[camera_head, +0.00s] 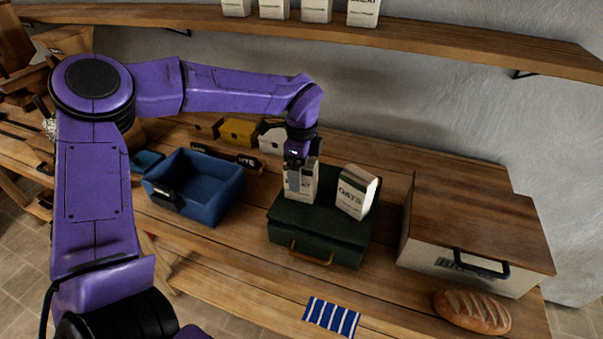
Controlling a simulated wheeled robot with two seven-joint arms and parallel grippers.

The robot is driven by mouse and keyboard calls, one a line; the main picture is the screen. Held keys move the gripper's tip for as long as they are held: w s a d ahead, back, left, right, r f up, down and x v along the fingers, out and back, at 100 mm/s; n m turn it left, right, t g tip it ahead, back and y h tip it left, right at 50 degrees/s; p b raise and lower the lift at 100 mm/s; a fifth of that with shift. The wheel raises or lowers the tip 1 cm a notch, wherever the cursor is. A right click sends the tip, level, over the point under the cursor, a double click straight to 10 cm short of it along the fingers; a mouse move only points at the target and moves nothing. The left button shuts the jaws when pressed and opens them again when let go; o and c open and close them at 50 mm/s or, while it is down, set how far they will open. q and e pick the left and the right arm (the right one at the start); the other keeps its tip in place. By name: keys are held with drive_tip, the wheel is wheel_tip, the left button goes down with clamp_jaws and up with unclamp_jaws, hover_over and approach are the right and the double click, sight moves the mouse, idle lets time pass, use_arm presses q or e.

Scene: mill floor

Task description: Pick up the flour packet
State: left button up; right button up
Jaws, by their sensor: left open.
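A white packet (308,186) stands on the dark green box (316,226); its label is partly hidden by my gripper, so I cannot read it as flour. My left gripper (296,178) points down at this packet from above, open, with a finger in front of the packet's face. I cannot tell whether the fingers touch it. A second packet (356,190), with a label reading OATS, stands tilted close to its right on the same box. My right gripper is out of view.
A blue open bin (205,190) stands left of the green box, and a wooden-lidded bin (480,225) stands right. A bread loaf (472,311) and a striped cloth (331,317) lie in front. Several packets stand on the wall shelf (420,38) above.

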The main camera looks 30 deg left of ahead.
use_arm(q)
drive_tip(key=shift+f, duration=0.85)
drive_tip(key=shift+r, duration=0.1)
drive_tip(key=c, duration=1.4)
